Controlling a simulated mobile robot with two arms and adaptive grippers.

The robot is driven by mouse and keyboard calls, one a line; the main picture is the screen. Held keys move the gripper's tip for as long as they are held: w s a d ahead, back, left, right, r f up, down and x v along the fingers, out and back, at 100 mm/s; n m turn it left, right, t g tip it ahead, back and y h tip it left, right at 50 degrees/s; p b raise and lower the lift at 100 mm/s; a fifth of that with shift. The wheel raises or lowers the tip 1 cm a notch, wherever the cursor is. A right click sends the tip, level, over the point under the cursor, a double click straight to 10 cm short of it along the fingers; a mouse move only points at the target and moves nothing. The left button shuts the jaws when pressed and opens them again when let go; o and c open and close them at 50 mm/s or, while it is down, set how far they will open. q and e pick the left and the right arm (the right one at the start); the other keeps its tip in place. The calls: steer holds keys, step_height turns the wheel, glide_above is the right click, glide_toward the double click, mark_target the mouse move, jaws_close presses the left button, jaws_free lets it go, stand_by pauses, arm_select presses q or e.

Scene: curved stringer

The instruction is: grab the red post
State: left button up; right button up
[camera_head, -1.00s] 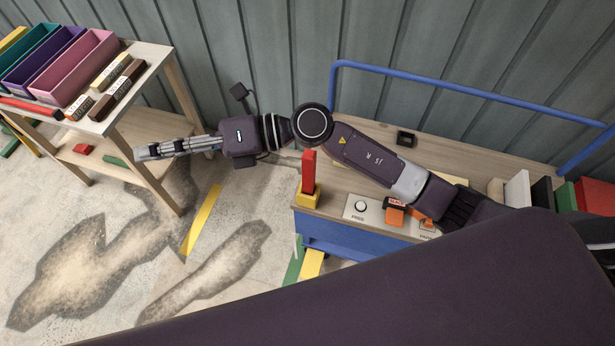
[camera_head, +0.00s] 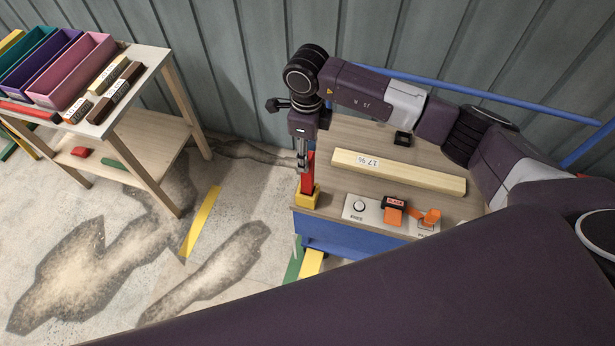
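The red post (camera_head: 308,175) stands upright in a yellow block (camera_head: 306,199) at the left front corner of the wooden-topped cart (camera_head: 320,133). My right arm comes in from the right, and its gripper (camera_head: 302,160) points down at the top of the post. The grey fingers overlap the post's upper left side in the head view. I cannot tell whether they touch it or how far apart they are. My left gripper is not in view.
A long pale wooden bar (camera_head: 398,172) lies on the cart. In front of it is a panel (camera_head: 365,214) with a white button and orange parts. A small black object (camera_head: 403,138) lies behind the bar. A shelf table (camera_head: 150,62) with colored bins stands at left.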

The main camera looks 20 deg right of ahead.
mark_target(308, 179)
steer(key=f, duration=0.1)
steer(key=f+p, duration=0.1)
steer(key=f, duration=0.1)
steer(key=f+p, duration=0.1)
steer(key=f, duration=0.1)
steer(key=shift+s+a+f, duration=0.1)
steer(key=shift+s+f, duration=0.15)
steer(key=shift+s, duration=0.15)
jaws_close()
steer(key=shift+r, duration=0.1)
